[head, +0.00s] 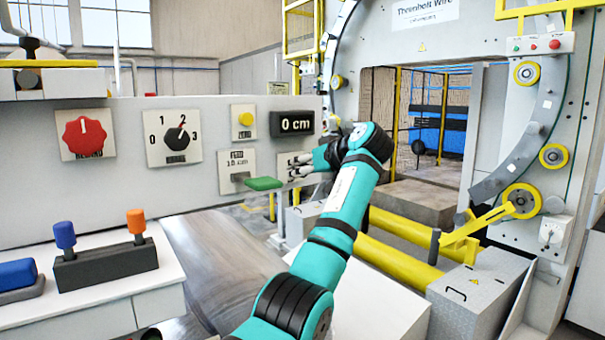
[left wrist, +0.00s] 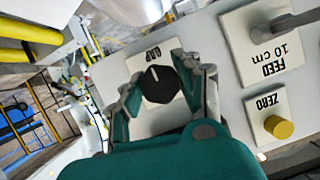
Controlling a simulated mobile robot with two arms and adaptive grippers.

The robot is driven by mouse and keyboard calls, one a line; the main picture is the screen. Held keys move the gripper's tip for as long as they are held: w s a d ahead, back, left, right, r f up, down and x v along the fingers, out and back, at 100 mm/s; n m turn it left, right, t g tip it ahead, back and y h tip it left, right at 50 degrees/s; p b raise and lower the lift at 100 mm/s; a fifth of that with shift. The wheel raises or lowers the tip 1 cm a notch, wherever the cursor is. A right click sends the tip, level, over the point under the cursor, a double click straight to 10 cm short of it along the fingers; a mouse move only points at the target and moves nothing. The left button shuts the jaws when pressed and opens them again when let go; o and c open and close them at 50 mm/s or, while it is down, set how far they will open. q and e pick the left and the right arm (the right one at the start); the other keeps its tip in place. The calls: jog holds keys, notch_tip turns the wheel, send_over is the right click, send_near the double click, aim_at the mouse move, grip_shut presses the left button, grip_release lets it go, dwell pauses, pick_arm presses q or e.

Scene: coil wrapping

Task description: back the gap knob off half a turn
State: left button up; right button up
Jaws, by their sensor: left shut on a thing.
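The gap knob (left wrist: 159,84) is a black, many-sided knob with a white pointer line, on a white plate lettered GAP. In the left wrist view its pointer points up and slightly left in the picture. My left gripper (left wrist: 161,78) has one teal-backed finger on each side of the knob and is shut on it. In the head view my left gripper (head: 303,165) reaches the right end of the grey panel, and its fingers hide the knob there. My right gripper is in neither view.
The panel (head: 214,200) also carries a red knob (head: 83,134), a 0–3 selector (head: 174,138), a yellow button (head: 246,119), a display reading 0 cm (head: 292,123) and a green-handled feed lever (head: 263,184). Yellow rollers (head: 400,262) lie right of my arm.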

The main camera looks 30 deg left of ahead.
pick_arm(q)
jog(key=shift+r, duration=0.1)
dwell(0.4)
jog(key=o, duration=1.2)
jog(key=shift+a, duration=0.1)
jog(key=v, duration=1.2)
